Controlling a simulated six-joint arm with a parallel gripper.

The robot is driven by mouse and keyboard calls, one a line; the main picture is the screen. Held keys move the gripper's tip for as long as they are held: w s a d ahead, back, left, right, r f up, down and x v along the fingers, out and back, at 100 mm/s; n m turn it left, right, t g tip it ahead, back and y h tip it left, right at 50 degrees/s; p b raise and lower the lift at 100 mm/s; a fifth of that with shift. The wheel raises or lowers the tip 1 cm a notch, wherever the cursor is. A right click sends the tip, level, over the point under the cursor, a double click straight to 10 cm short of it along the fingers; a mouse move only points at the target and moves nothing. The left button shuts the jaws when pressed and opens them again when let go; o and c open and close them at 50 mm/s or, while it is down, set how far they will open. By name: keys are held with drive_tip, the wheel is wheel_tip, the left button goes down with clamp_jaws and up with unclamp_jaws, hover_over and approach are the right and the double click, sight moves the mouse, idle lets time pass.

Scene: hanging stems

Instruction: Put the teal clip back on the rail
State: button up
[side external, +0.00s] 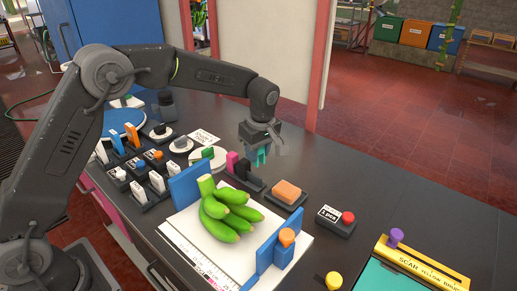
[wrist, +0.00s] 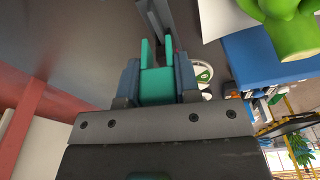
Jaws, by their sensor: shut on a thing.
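The teal clip (side external: 262,156) is held between the jaws of my gripper (side external: 261,147), above the dark bench. In the wrist view the teal clip (wrist: 158,84) sits between the two blue-grey fingers, its two prongs pointing away from my gripper (wrist: 158,86). A dark rail (side external: 254,183) with a magenta clip (side external: 232,161) on it stands just below and left of the held clip. In the wrist view a dark bar (wrist: 153,22), which looks like the rail, lies beyond the prongs. The clip appears apart from the rail, but the exact gap is hard to tell.
Green bananas (side external: 228,212) lie on a white board between blue uprights (side external: 188,186), in front of the rail. An orange block (side external: 287,191) on a dark base is to the right. Several small stands (side external: 140,168) fill the left.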

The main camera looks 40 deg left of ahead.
sight(256, 176)
drive_tip(key=shift+w+a+f+n, duration=0.35)
drive_tip(key=shift+a+f+n, duration=0.15)
drive_tip(key=shift+n, duration=0.4)
drive_tip(key=shift+f, duration=1.85)
drive_tip(key=shift+f, duration=0.25)
drive_tip(key=shift+f, duration=0.7)
drive_tip(key=shift+f, duration=0.35)
drive_tip(key=shift+f, duration=0.4)
drive_tip(key=shift+f, duration=0.3)
